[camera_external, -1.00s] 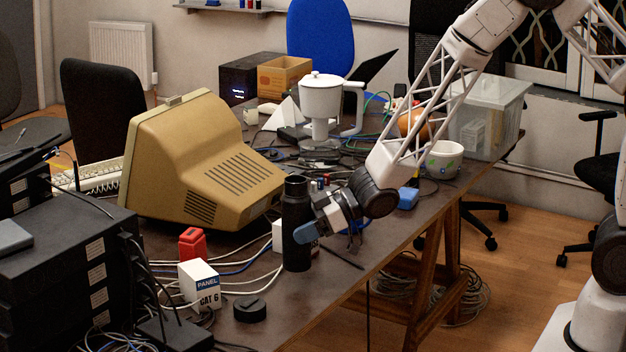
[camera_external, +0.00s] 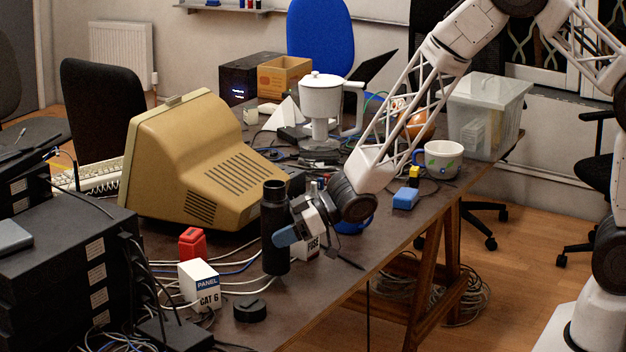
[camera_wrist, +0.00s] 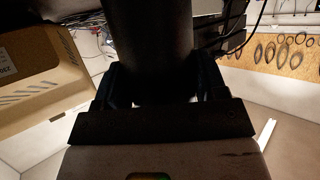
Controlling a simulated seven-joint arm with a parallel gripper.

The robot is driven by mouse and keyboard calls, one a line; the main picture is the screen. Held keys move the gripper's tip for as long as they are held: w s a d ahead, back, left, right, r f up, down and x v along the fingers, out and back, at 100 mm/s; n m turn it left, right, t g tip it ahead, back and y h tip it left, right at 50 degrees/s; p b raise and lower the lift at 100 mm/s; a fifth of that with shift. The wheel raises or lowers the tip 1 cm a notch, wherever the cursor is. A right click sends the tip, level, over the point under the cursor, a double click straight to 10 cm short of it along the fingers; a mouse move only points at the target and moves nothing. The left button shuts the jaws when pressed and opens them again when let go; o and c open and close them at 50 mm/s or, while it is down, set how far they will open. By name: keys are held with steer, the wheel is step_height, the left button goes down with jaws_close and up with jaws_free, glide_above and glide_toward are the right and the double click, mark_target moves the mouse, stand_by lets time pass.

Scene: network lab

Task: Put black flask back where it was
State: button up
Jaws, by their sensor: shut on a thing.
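The black flask (camera_external: 274,205) is upright and open at the top in the external view, near the front edge of the table. My gripper (camera_external: 284,232) is shut around its body from the right. In the wrist view the flask (camera_wrist: 150,40) rises as a dark cylinder between the fingers of my gripper (camera_wrist: 152,88). I cannot tell for sure whether its base touches the table. A black lid (camera_external: 250,309) lies on the table in front of the flask.
A beige monitor (camera_external: 200,160) stands behind the flask. A "CAT 6" box (camera_external: 199,285) and a red object (camera_external: 192,243) are to the left, among loose cables. A white box (camera_external: 306,247) is close behind my gripper. A blue block (camera_external: 405,198) and white mug (camera_external: 443,159) are right.

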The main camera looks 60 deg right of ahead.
steer(key=shift+f, duration=1.15)
steer(key=o, duration=1.3)
steer(key=shift+f, duration=0.15)
steer(key=shift+s+d+r, duration=0.15)
steer(key=shift+r, duration=0.1)
steer(key=v, duration=1.1)
steer(key=shift+s+d, duration=0.25)
steer(key=shift+r, duration=0.1)
